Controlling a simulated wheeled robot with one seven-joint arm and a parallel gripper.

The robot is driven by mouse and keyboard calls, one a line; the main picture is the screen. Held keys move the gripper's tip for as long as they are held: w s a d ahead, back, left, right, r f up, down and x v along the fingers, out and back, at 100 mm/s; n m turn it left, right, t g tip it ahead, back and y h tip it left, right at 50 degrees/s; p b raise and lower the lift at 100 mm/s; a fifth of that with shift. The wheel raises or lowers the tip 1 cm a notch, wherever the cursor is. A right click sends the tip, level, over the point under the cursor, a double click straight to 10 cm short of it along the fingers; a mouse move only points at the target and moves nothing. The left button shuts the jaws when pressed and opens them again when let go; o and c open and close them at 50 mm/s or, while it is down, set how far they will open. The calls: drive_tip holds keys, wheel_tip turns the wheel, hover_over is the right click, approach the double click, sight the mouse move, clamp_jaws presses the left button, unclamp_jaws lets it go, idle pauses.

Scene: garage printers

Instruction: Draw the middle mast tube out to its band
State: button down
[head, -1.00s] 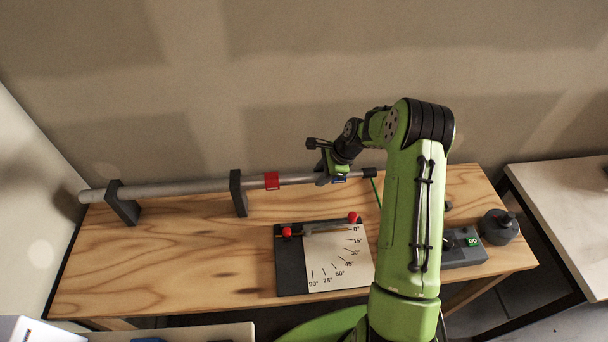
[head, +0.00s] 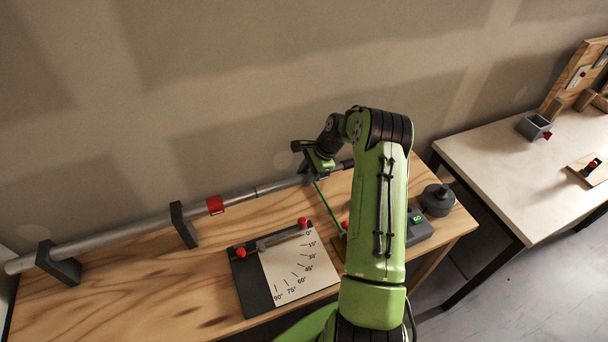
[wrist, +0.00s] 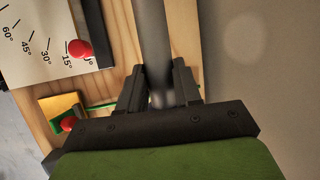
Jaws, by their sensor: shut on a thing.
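The grey mast (head: 110,234) lies along the back of the wooden bench, held in two black supports. A red collar (head: 215,205) sits at the right end of its thick tube. My gripper (head: 310,179) is shut on the tube, right of the band. A dark end piece (head: 347,164) shows beyond it. In the wrist view the jaws (wrist: 160,98) straddle the grey tube (wrist: 153,45); their contact is partly hidden.
An angle board (head: 298,262) with red knobs lies in front of the mast. A green strip (head: 328,208) slants down nearby. A grey box (head: 419,228) and a dark round pot (head: 437,200) stand at the right end. A pale table (head: 500,160) is further right.

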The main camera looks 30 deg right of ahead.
drive_tip(key=c, duration=0.8)
unclamp_jaws()
drive_tip(key=v, duration=1.5)
drive_tip(key=shift+s+d+r, duration=0.1)
drive_tip(key=shift+d+r, duration=0.05)
drive_tip(key=shift+r, duration=0.2)
drive_tip(key=s+a+r+n+h, duration=0.1)
drive_tip(key=s+a+r+n, duration=0.1)
drive_tip(key=a+r+n, duration=0.3)
drive_tip(key=s+a+r+n+h+b, duration=0.1)
drive_tip(key=s+a+r+n, duration=0.15)
drive_tip(key=a, duration=0.55)
drive_tip(key=s+a+r+n+h, duration=0.1)
drive_tip(key=s+a+r+n, duration=0.1)
drive_tip(key=a+r, duration=0.3)
drive_tip(key=s+a+n+t, duration=0.1)
drive_tip(key=s+a+n, duration=0.2)
drive_tip(key=s, duration=0.3)
drive_tip(key=s+a+f+n+b, duration=0.1)
drive_tip(key=s+a+n, duration=0.2)
drive_tip(key=s, duration=0.4)
drive_tip(key=s+a+f+n+t+h, duration=0.1)
drive_tip(key=s+a+n, duration=0.2)
drive_tip(key=s, duration=0.3)
drive_tip(key=shift+s+f+n+t+b, duration=0.2)
drive_tip(key=shift+s+n+t+b, duration=0.1)
drive_tip(key=shift+n, duration=0.35)
